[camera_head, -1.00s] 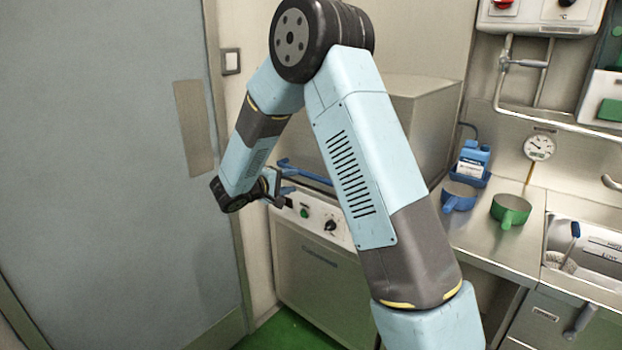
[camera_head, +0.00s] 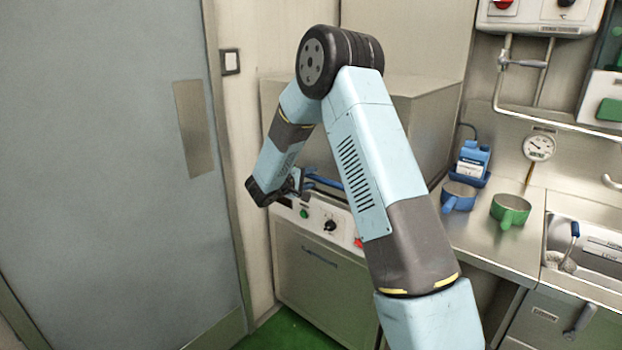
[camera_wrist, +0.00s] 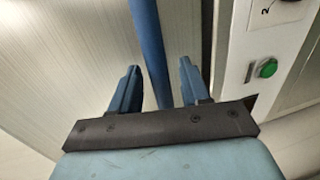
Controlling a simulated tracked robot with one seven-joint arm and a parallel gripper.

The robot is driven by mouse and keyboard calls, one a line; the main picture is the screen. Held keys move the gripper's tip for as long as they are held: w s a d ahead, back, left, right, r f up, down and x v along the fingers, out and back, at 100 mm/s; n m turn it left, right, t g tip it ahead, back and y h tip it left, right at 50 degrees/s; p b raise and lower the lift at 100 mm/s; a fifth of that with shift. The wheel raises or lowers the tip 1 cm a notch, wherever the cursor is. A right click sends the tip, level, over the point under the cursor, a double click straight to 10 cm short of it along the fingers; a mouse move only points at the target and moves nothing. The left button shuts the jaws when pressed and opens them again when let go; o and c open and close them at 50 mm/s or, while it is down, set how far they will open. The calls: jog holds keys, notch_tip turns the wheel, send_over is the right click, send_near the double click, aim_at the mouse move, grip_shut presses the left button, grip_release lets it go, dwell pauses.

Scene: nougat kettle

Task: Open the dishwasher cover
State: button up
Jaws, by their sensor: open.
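The dishwasher is a metal hood-type machine. Its box-shaped cover (camera_head: 418,125) is down above a front panel. A blue bar handle (camera_head: 322,178) runs along the cover's lower front edge, partly hidden behind my arm. My gripper (camera_head: 306,183) is at the handle's left part in the head view. In the wrist view, the blue handle (camera_wrist: 150,50) passes between the two open fingers of my gripper (camera_wrist: 156,85), nearer the left finger. I cannot see either finger pressing on it.
The front panel (camera_head: 318,222) has a green button (camera_wrist: 267,68) and a black knob close to my gripper. A grey door (camera_head: 110,150) stands at left. A blue pot (camera_head: 458,197) and green pot (camera_head: 511,210) stand on the counter at right.

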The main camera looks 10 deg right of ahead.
jog(key=shift+x, duration=0.85)
grip_shut()
jog(key=shift+f, duration=0.1)
